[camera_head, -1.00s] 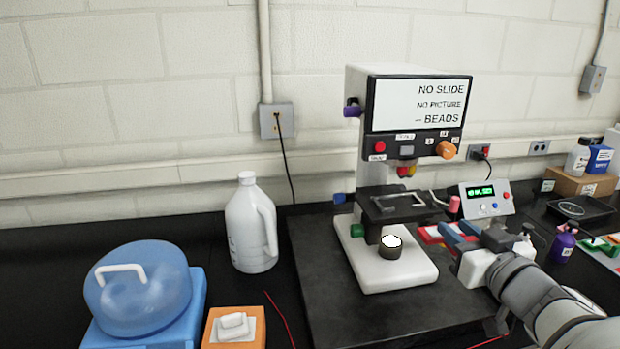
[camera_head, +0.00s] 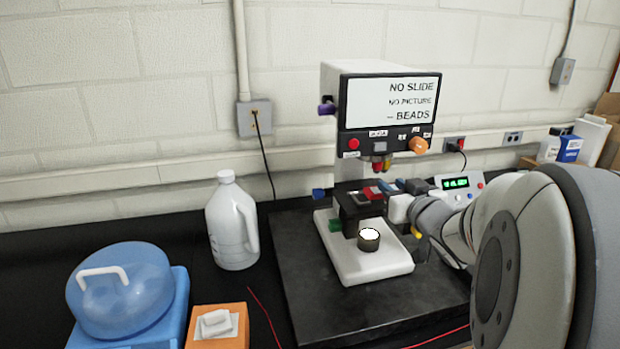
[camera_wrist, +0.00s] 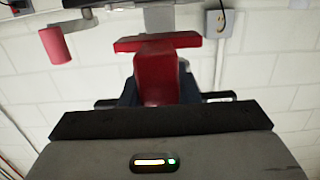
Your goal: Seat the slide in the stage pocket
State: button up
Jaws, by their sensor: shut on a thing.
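My gripper (camera_head: 392,187) is at the right side of the microscope's dark stage (camera_head: 350,211) in the head view. It is shut on a red piece (camera_head: 373,193), which I take to be the slide's grip or holder. The red piece is over or at the stage top, below the objectives (camera_head: 381,164). In the wrist view the red piece (camera_wrist: 158,78) stands between my dark fingers, with a wider red bar at its far end. The clear glass cannot be made out. Whether the piece touches the pocket cannot be told; the pocket is mostly covered.
The microscope's screen (camera_head: 398,101) reads "NO SLIDE". A lit round lamp (camera_head: 369,238) stands on the white base (camera_head: 372,264). A control box (camera_head: 458,184) is behind my arm. A white jug (camera_head: 232,225) and a blue-domed device (camera_head: 125,285) stand left.

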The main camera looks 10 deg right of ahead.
jog(key=w, duration=0.3)
jog(key=shift+w+a, duration=0.1)
jog(key=shift+w, duration=0.3)
jog(key=f+b, duration=0.1)
jog(key=w+f+b, duration=0.1)
jog(key=b, duration=0.1)
jog(key=shift+f, duration=0.35)
jog(key=shift+s+f+b, duration=0.1)
jog(key=shift+f+b, duration=0.3)
jog(key=shift+b, duration=0.1)
jog(key=shift+f, duration=0.15)
jog(key=o, duration=1)
jog(key=shift+o, duration=0.2)
